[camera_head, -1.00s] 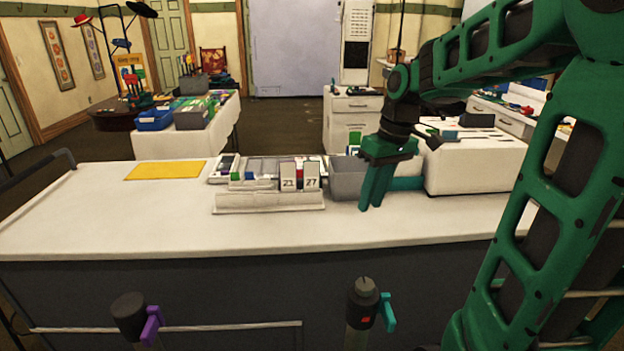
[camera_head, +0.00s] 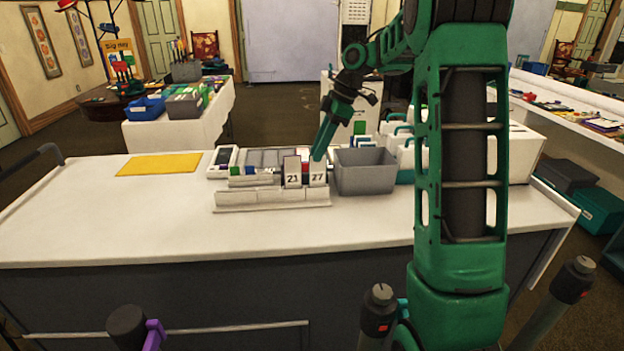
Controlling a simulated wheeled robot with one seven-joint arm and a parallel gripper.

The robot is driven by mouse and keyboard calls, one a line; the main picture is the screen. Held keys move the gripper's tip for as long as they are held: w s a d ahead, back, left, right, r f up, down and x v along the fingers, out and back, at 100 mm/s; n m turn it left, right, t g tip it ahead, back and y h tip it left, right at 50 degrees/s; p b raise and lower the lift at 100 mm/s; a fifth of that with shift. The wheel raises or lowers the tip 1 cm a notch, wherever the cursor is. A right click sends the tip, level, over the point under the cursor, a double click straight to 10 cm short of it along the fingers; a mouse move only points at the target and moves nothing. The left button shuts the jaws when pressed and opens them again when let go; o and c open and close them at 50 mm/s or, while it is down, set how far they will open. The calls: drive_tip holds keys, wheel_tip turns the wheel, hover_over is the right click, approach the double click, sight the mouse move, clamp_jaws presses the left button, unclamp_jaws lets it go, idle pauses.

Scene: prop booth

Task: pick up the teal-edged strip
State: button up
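A white rack (camera_head: 270,199) stands on the near counter, with upright cards marked 21 (camera_head: 292,177) and 27 (camera_head: 318,178) at its right end. Small green, blue and red pieces show behind its front ledge. I cannot single out the teal-edged strip among them; it is too small to tell or hidden. My green gripper (camera_head: 318,157) points down, with its tips at or just behind the top of card 27. Its fingers overlap from this side, so I cannot tell their gap or see anything between them.
A grey bin (camera_head: 366,180) stands right of the rack, close to my gripper. Teal-handled white holders (camera_head: 404,155) stand beyond it. A yellow mat (camera_head: 159,164) lies at the back left. The counter front (camera_head: 130,225) is clear.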

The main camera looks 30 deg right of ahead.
sight(312, 168)
drive_tip(key=shift+w+a+f, duration=0.1)
drive_tip(key=shift+w+f, duration=0.05)
drive_tip(key=shift+f, duration=1.1)
drive_tip(key=x, duration=0.4)
drive_tip(key=shift+w+f, duration=0.25)
drive_tip(key=shift+f, duration=0.15)
clamp_jaws()
